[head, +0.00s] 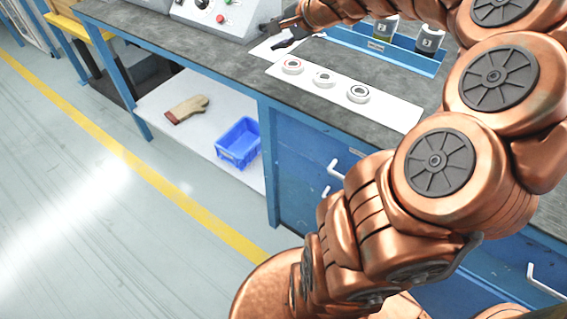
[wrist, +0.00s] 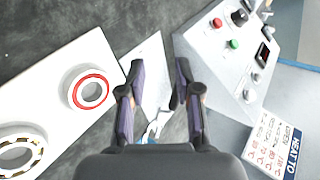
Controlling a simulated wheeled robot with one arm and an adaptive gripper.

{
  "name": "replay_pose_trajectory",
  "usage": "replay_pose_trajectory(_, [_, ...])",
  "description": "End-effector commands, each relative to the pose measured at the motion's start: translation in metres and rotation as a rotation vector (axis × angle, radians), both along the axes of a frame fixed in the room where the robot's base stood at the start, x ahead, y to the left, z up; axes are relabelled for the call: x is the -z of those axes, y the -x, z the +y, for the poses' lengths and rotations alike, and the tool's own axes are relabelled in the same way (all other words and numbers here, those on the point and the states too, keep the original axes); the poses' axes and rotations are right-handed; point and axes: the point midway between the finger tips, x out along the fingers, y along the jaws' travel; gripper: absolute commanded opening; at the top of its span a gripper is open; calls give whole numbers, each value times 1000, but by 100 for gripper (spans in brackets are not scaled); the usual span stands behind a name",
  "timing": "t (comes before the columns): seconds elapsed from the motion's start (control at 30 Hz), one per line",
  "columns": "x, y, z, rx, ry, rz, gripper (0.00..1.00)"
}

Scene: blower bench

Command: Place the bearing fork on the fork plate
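My gripper (head: 272,37) is over the bench beside the control box, and its two dark fingers (wrist: 160,78) stand apart in the wrist view with a clear gap between the tips. A white plate lies on the bench below it, in the wrist view (wrist: 150,55) between and beyond the fingers and in the head view (head: 268,50) partly behind the gripper. A small pale blue-grey piece, likely the bearing fork (wrist: 154,127), shows low between the fingers. Its lower part is hidden by the gripper body, and I cannot tell its height above the plate. I cannot make it out in the head view.
A white strip (head: 398,109) holds three bearing rings, the red-ringed one (wrist: 88,89) nearest my gripper. The control box (head: 222,14) with buttons stands close on the other side. Dark labelled containers (head: 430,40) stand in a blue tray (head: 375,47). A blue bin (head: 238,143) and glove (head: 187,109) lie on the lower shelf.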

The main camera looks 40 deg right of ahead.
Motion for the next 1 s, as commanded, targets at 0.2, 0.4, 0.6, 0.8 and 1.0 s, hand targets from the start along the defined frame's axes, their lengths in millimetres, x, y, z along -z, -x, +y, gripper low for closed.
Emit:
replay_pose_trajectory(0.2, [47, 60, 145, -496, 244, 205, 33])
replay_pose_trajectory(0.4, [97, 166, 213, -937, 455, 422, 33])
replay_pose_trajectory(0.6, [125, 264, 220, -1258, 593, 619, 33])
replay_pose_trajectory(0.8, [133, 312, 209, -1400, 637, 725, 33])
replay_pose_trajectory(1.0, [134, 317, 208, -1417, 642, 737, 33])
